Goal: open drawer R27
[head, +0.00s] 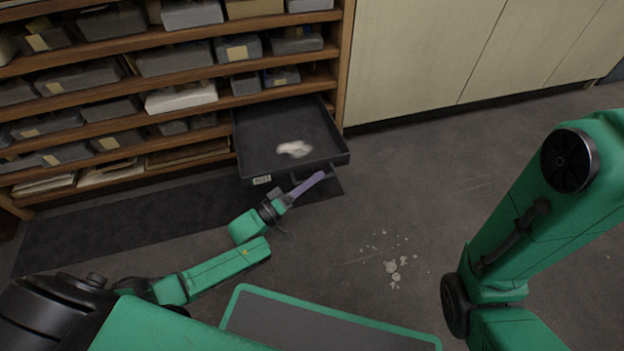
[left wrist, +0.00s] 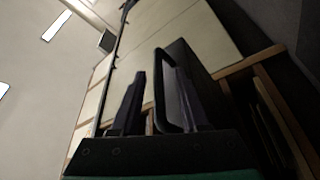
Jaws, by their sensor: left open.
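A dark drawer (head: 262,150) stands pulled out from the bottom right of the wooden shelf unit. A small label (head: 262,180) sits at the left of its front; its text is too small to read. A crumpled white item (head: 294,149) lies inside the drawer. My left gripper (head: 308,187) is open just in front of the drawer's front face, near its handle; I cannot tell whether it touches. My right gripper is out of view.
A dark mat (head: 130,220) lies before the shelves. Pale crumbs (head: 392,267) lie on the otherwise open floor.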

